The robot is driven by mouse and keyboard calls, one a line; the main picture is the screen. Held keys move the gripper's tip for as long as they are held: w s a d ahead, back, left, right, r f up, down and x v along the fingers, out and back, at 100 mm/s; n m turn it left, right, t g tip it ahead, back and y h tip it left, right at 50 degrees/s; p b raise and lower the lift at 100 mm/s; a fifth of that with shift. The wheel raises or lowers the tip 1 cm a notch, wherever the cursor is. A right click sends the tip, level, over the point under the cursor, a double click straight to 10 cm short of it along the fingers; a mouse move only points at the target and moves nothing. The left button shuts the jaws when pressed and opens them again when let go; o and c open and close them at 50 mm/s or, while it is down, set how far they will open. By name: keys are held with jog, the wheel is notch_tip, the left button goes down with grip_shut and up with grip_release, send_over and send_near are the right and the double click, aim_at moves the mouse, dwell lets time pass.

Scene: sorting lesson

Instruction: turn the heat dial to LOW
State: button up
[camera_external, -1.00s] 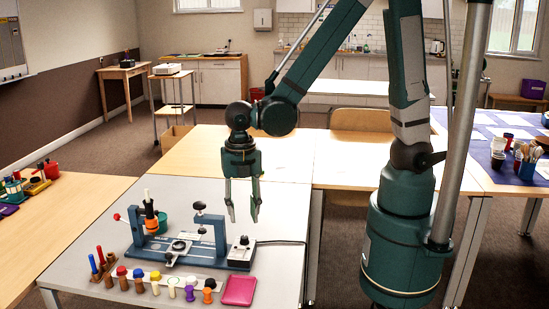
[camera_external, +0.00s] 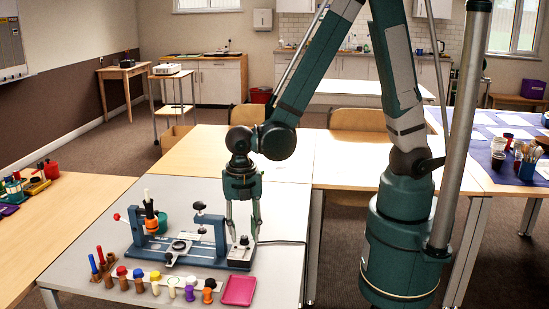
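My gripper (camera_external: 244,238) points straight down over this box, fingers apart, one on each side of the knob. I cannot tell whether the fingers touch it.
A row of coloured pegs (camera_external: 172,285) and a pink tray (camera_external: 239,291) lie in front of the device. The bracket with the black knob (camera_external: 200,206) rises just left of my gripper. A dark cable (camera_external: 283,241) runs right from the box.

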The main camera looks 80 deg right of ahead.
jog(key=shift+f, duration=0.4)
jog(key=shift+c, duration=0.3)
jog(key=c, duration=0.8)
jog(key=shift+n, duration=0.4)
jog(key=n+b, duration=0.1)
jog(key=n, duration=0.3)
jog(key=shift+n+b, duration=0.45)
jog(key=shift+n, duration=1.85)
